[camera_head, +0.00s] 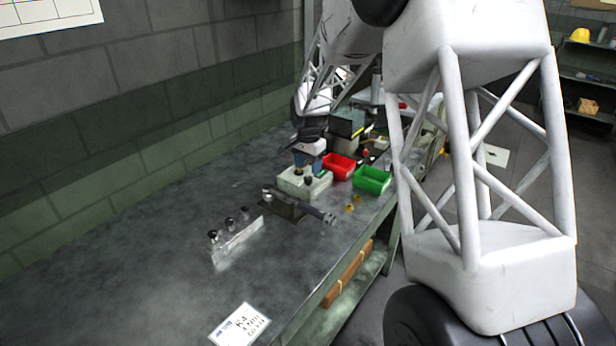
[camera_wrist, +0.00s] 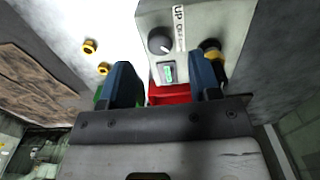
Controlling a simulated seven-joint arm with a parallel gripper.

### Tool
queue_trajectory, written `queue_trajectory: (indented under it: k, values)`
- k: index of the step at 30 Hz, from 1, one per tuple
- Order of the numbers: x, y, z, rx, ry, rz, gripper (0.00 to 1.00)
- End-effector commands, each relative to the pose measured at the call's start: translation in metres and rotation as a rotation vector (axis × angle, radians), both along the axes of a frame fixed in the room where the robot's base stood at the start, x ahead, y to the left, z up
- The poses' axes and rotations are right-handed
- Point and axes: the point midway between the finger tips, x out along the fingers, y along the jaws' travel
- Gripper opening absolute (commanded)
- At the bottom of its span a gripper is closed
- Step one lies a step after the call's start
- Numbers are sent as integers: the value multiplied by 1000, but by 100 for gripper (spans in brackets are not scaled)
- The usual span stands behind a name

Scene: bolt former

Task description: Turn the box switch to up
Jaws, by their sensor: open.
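The switch box (camera_head: 293,187) is a pale box on the workbench, below my gripper (camera_head: 308,163). In the wrist view the box (camera_wrist: 225,18) shows a round dark knob (camera_wrist: 160,41) with a light pointer mark, beside a label (camera_wrist: 179,22) reading "UP" and a second, blurred word. The pointer's exact setting is hard to tell. A green lit rocker (camera_wrist: 168,72) and a black part with a yellow collar (camera_wrist: 210,52) are also on the box. My gripper (camera_wrist: 165,82) is open, its blue fingers apart and empty, with the knob ahead of the gap between them.
A red bin (camera_head: 338,167) and a green bin (camera_head: 373,180) stand right of the box. A dark clamp-like tool (camera_head: 285,206) lies in front. Small yellow parts (camera_head: 350,208) lie near the bench edge. A clear rack (camera_head: 238,243) stands front left. The left bench is free.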

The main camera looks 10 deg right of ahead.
Motion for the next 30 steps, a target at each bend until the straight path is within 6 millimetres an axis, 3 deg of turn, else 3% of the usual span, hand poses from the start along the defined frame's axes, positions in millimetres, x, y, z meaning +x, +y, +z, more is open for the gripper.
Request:
queue_trajectory:
  k: [9,23,30]
  values:
    - [0,0,-35,0,1,0,57]
    - [0,0,-44,0,0,0,57]
    - [0,0,-44,0,0,0,23]
